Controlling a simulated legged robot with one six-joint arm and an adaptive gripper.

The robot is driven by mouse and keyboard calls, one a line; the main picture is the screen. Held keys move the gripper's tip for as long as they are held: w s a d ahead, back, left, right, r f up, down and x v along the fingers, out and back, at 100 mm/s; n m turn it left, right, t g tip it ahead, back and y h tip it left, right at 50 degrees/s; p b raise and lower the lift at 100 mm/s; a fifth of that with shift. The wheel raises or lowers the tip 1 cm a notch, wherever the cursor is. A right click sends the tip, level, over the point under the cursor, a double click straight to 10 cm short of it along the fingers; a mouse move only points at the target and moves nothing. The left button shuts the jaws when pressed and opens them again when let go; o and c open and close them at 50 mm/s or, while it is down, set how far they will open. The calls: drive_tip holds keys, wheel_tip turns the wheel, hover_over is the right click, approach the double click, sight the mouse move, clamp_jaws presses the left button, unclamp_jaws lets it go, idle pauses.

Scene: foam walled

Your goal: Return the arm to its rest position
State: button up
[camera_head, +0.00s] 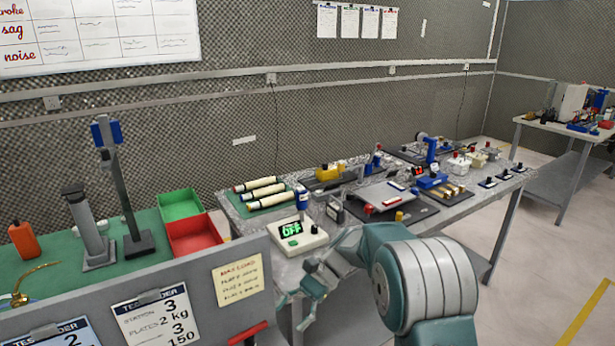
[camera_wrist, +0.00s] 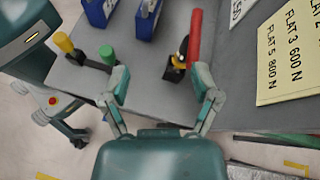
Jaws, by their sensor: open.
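My arm reaches in from the lower right of the head view, bent at a large teal and white-banded joint. My gripper (camera_head: 308,288) hangs in front of the bench edge, beside the grey panel with the paper cards. In the wrist view my gripper (camera_wrist: 162,84) shows its two fingers spread apart with nothing between them. A red-handled lever (camera_wrist: 194,38) on a grey surface lies just beyond the right fingertip. The same red handle seems to show at the bottom of the head view (camera_head: 248,333). Contact between fingers and lever cannot be told.
A grey panel (camera_head: 215,300) with cards stands close left. Behind it are a green tray (camera_head: 180,204), a red tray (camera_head: 194,236) and a white box reading OFF (camera_head: 301,238). Yellow (camera_wrist: 64,42) and green (camera_wrist: 107,54) knobs lie near the left finger. Floor (camera_head: 545,270) at right is clear.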

drive_tip(key=s+d+r+n+t+h, duration=0.3)
drive_tip(key=s+d+r+t+h, duration=0.1)
drive_tip(key=s+d+t, duration=0.3)
drive_tip(key=s+d+r+n+t+h, duration=0.4)
drive_tip(key=s+d+r+t, duration=0.3)
drive_tip(key=s+d, duration=0.5)
drive_tip(key=s+h, duration=0.1)
drive_tip(key=s, duration=0.1)
drive_tip(key=shift+s+r+h, duration=0.25)
drive_tip(key=shift+s+h, duration=0.05)
drive_tip(key=shift+s, duration=0.1)
